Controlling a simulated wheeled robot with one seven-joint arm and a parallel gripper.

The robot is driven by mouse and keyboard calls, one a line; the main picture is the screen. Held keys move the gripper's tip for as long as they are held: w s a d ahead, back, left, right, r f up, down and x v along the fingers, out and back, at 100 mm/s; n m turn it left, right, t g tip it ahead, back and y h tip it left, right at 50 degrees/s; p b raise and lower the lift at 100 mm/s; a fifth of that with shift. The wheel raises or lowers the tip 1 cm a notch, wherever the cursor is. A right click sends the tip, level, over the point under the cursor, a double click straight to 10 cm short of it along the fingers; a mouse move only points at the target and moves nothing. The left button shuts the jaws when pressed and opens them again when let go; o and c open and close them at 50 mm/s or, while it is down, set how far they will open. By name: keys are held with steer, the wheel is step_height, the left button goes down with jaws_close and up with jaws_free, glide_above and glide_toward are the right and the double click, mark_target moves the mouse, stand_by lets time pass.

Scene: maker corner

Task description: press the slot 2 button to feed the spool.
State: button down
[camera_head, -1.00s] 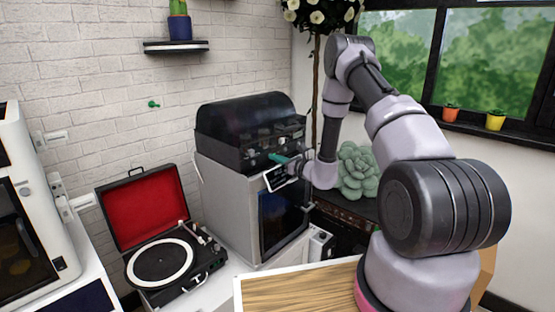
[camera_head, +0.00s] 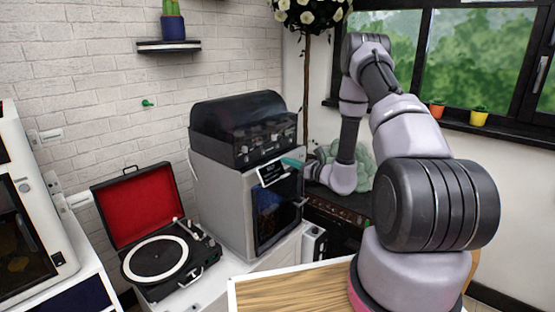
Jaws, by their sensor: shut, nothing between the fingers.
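The grey 3D printer (camera_head: 225,200) stands in the middle, with a dark multi-slot spool unit (camera_head: 240,130) under a smoked lid on top. A small tilted display panel (camera_head: 271,172) sits at the printer's upper front edge. The slot buttons are too small to make out. My gripper (camera_head: 294,163) is at the right of that panel, close in front of the printer's upper front corner, its teal fingertips pointing left. It is shut and holds nothing. I cannot tell whether it touches anything.
A turntable (camera_head: 158,262) with an open red-lined lid stands to the left of the printer. A white machine (camera_head: 30,215) is at the far left. A wooden-topped table (camera_head: 290,290) is in front. A green succulent (camera_head: 366,165) is partly hidden behind my arm.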

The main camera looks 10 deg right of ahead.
steer(key=shift+v, duration=1.85)
